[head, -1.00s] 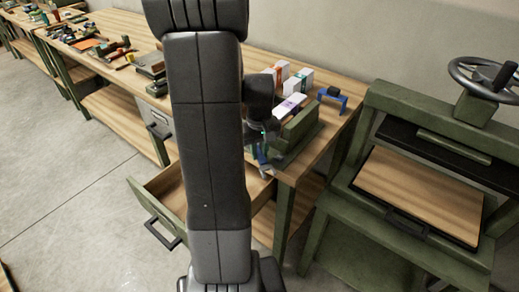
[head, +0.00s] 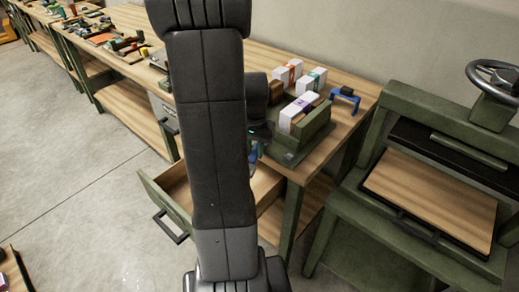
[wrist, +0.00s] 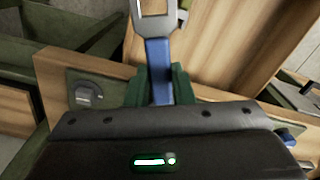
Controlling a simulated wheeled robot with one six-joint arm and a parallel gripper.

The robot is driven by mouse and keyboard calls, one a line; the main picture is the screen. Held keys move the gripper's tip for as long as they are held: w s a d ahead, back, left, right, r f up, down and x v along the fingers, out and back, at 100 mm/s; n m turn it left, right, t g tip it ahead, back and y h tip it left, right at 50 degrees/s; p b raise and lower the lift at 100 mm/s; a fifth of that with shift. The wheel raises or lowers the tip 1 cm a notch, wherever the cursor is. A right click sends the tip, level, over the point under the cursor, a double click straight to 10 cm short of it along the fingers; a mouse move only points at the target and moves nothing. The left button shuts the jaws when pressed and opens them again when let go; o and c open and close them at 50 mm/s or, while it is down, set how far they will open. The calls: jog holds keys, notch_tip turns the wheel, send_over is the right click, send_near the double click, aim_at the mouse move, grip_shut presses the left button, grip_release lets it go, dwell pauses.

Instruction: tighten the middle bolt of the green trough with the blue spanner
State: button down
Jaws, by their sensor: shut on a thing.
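My gripper (wrist: 160,84) is shut on the blue handle of the spanner (wrist: 158,62) in the wrist view. The spanner's metal open end points away from the gripper, and its tip is cut off by the top edge. In the head view my gripper (head: 260,132) is partly hidden behind my arm, left of the trough, with a bit of the blue spanner (head: 253,153) below it. The green trough (head: 317,127) stands on the bench corner with a white and brown packet in it. I cannot make out its middle bolt.
White cartons (head: 287,74) stand behind the trough, and a blue bracket (head: 345,95) lies right of them. An open drawer (head: 167,203) juts out below the bench. A green press (head: 430,190) with a handwheel stands at the right.

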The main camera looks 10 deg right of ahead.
jog(key=shift+w+a+m, duration=0.45)
jog(key=shift+a+m, duration=0.05)
jog(key=shift+m, duration=0.55)
jog(key=shift+w+a+m, duration=0.45)
jog(key=shift+a+m, duration=0.05)
jog(key=shift+m, duration=0.55)
jog(key=shift+r+p, duration=0.1)
jog(key=shift+p, duration=0.2)
notch_tip(320, 180, up, 4)
jog(key=p, duration=0.3)
jog(key=shift+r, duration=0.2)
